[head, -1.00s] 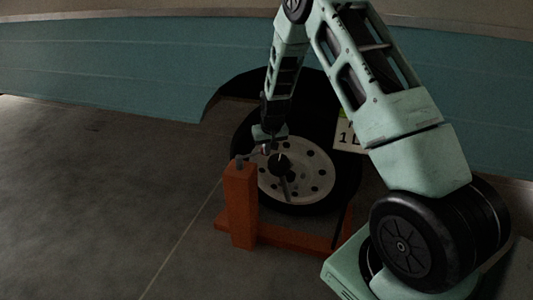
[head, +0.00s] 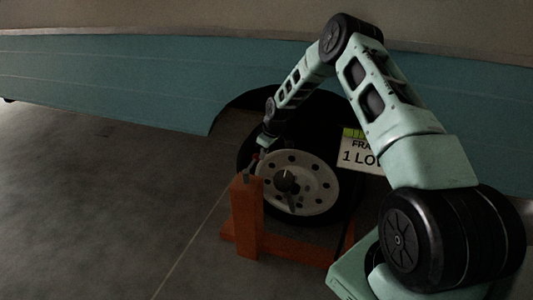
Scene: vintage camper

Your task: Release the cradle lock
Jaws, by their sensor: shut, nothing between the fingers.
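An orange cradle (head: 248,222) with an upright post stands in front of a wheel with a black tyre and a pale, holed rim (head: 312,188). A small grey fitting (head: 246,178), which may be the lock, shows at the post's top. My gripper (head: 261,152) is small and dark in the head view, beyond and slightly above the post top, near the tyre's upper left. It is shut and empty. A small reddish spot shows just below it. I cannot tell whether it touches the fitting, or how the lock is set.
A white and green sign (head: 360,151) with partly hidden lettering is right of the wheel, behind my arm. The teal camper side (head: 120,85) runs across the back. The grey floor (head: 90,210) at left is clear.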

